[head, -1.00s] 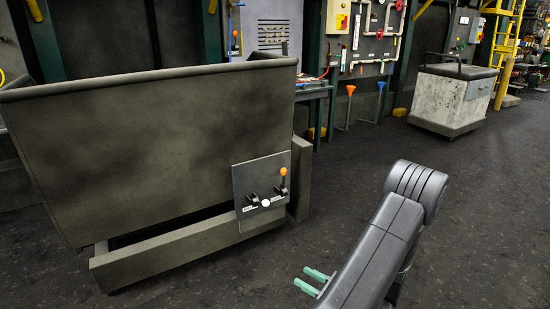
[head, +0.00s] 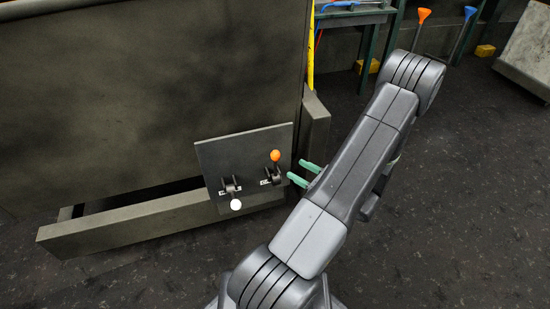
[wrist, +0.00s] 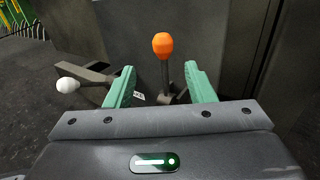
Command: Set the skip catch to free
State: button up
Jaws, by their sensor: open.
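The skip (head: 150,90) is a large dark grey tub with a lever panel (head: 212,160) at its lower right. The panel carries two levers. One lever has an orange knob (head: 275,155) and stands up. The other has a white knob (head: 236,205) and points down and outward. My gripper (head: 305,174) is open just right of the orange-knobbed lever. In the wrist view, the orange knob (wrist: 163,44) appears between the green fingers, beyond their tips; the white knob (wrist: 68,85) is left of them.
The skip's base rail (head: 120,228) runs along the floor left of the panel. The dark floor (head: 460,200) to the right is open.

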aim_at(275, 156)
jog(key=b+x, duration=0.1)
jog(key=x, duration=0.9)
jog(key=shift+w, duration=0.4)
jog(key=shift+c, duration=0.4)
jog(key=shift+b, duration=0.3)
grip_shut()
